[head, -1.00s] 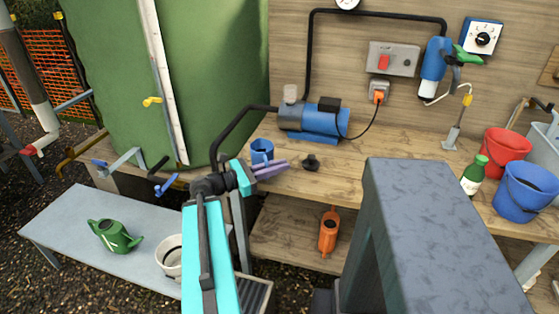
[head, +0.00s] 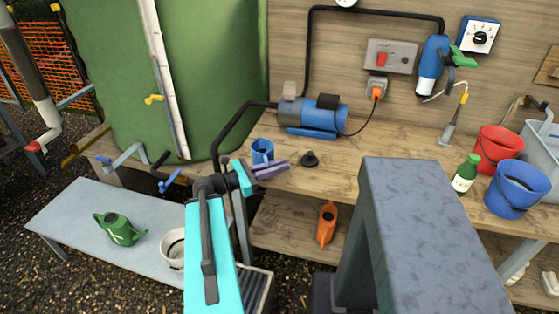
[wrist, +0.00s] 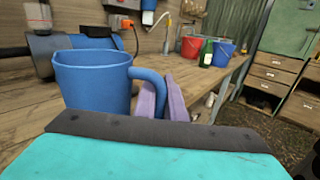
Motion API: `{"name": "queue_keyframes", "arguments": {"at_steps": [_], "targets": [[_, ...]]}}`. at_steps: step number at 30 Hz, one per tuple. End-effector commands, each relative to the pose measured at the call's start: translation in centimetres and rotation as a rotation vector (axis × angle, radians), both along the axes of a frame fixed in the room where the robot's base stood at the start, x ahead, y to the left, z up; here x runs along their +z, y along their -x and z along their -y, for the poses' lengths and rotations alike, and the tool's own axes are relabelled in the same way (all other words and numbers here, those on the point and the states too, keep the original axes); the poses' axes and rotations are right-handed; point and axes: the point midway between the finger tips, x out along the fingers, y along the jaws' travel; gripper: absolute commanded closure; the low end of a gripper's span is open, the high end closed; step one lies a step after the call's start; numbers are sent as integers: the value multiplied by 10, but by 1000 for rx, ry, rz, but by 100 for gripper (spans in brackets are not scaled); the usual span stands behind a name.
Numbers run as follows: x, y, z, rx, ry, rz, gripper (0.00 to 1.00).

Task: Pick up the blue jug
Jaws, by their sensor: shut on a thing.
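The blue jug (head: 262,152) stands upright at the front edge of the wooden bench, left of centre in the head view. It fills the left of the wrist view (wrist: 92,85), with its handle on the right side. My gripper (head: 272,169) has purple fingers and reaches in from the front. In the wrist view the fingers (wrist: 165,100) are at the handle, and my gripper is shut on it. The gripper's dark palm edge hides the jug's lower part. I cannot tell whether its base is clear of the bench.
A black knob-like piece (head: 309,159) lies on the bench (head: 400,150) right of the jug. A blue pump (head: 318,115) with a black hose stands behind. Red (head: 500,145) and blue (head: 518,188) buckets and a green bottle (head: 466,174) are at the right. The bench middle is clear.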

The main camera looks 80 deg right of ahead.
Motion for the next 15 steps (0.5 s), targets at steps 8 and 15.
{"name": "queue_keyframes", "arguments": {"at_steps": [8, 15], "targets": [[4, 1, -4, -1, 1, -2, 100], [4, 2, -8, -2, 1, -2, 100]]}}
